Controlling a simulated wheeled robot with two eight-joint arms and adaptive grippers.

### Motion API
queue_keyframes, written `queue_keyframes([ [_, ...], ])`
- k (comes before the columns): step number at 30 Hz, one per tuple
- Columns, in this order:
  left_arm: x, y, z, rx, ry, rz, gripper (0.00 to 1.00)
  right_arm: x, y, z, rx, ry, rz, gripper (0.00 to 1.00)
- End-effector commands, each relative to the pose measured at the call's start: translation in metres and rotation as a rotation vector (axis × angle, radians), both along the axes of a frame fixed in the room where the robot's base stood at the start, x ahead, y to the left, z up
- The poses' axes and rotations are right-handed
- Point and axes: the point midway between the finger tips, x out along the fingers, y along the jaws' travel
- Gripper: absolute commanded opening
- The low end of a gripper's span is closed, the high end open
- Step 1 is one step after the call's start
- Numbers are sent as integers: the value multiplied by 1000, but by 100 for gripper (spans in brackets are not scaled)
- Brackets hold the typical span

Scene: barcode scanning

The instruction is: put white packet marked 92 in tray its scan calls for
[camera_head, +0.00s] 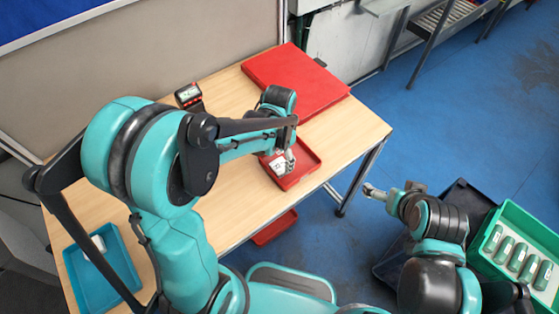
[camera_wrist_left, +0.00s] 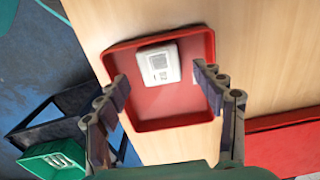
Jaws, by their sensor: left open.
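A white packet (camera_wrist_left: 158,64) with a dark printed label lies inside a small red tray (camera_wrist_left: 174,124), close to one wall; its number is too small to read. In the head view the packet (camera_head: 278,163) shows beside my fingers in the red tray (camera_head: 303,172) on the table. My left gripper (camera_wrist_left: 163,76) is open over the tray, with a finger on either side of the packet and gaps between. My right gripper (camera_head: 371,191) is out past the table's right edge, over the floor; its finger opening is unclear.
A blue tray (camera_head: 113,254) with a white item stands at the table's left. A scanner with a lit screen (camera_head: 188,95) stands at the back. A large red flat box (camera_head: 295,82) fills the back right. A green crate (camera_head: 515,215) with several pale items is right of the table.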

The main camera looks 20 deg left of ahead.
Motion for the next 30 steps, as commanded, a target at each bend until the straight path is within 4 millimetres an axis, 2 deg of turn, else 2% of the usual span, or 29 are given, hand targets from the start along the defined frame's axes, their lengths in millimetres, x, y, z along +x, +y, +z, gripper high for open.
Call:
queue_keyframes([
  [1,0,0,16,0,0,0,68,0,0,7,0,0,0,100],
  [6,0,0,52,0,0,0,68,0,0,16,0,0,0,100],
  [10,0,0,72,0,0,0,68,0,0,21,0,0,0,100],
  [17,-6,3,92,-4,-28,30,68,0,0,22,0,0,0,100],
  [20,-19,10,105,-13,-94,101,68,0,0,22,0,0,0,100],
  [24,-46,22,127,-48,-241,260,68,0,0,22,0,0,0,100],
  [30,-81,38,142,-125,-448,482,68,0,0,22,0,0,0,100],
])
